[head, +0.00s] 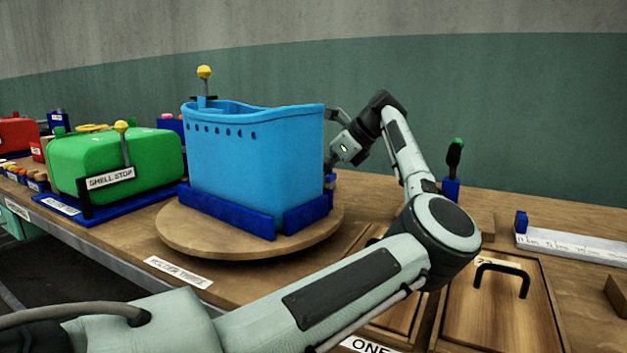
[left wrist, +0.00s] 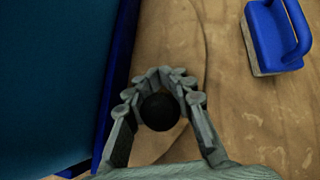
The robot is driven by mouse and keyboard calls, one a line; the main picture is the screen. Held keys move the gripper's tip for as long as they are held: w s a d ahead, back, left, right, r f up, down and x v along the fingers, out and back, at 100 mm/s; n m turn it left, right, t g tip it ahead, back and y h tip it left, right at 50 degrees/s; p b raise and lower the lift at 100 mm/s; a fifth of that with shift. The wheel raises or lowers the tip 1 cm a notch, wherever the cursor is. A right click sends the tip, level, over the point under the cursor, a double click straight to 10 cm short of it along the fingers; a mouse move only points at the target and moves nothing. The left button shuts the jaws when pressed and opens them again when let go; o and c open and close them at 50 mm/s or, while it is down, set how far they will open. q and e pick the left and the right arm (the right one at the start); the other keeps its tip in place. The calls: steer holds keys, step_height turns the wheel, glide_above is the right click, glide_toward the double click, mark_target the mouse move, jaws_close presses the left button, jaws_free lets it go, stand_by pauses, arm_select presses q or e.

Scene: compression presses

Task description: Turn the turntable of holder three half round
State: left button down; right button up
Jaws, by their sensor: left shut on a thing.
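A round wooden turntable (head: 175,232) lies on the bench with a light blue boat-shaped body (head: 255,155) upright on it. Dark blue blocks (head: 235,212) edge the body's base. My left arm reaches across the front to the body's right side. My left gripper (head: 331,166) is there, partly hidden. In the left wrist view my left gripper (left wrist: 162,90) is shut on a round black knob (left wrist: 160,112), with its fingers on both sides of it. The body's dark blue edge runs close along the left there. The knob cannot be made out in the head view. My right gripper is not in view.
A green rounded body (head: 115,165) with a "SHELL STOP" label stands left of the turntable. Right of my arm are a wooden panel with a black handle (head: 503,272), a green-topped black tool (head: 454,158) and a white labelled strip (head: 575,248). A blue handled block (left wrist: 275,38) lies beyond my fingers.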

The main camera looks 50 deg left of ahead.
arm_select(q)
steer(key=c, duration=1.6)
jaws_free()
steer(key=shift+s, duration=0.1)
steer(key=shift+r, duration=0.1)
steer(key=v, duration=1.2)
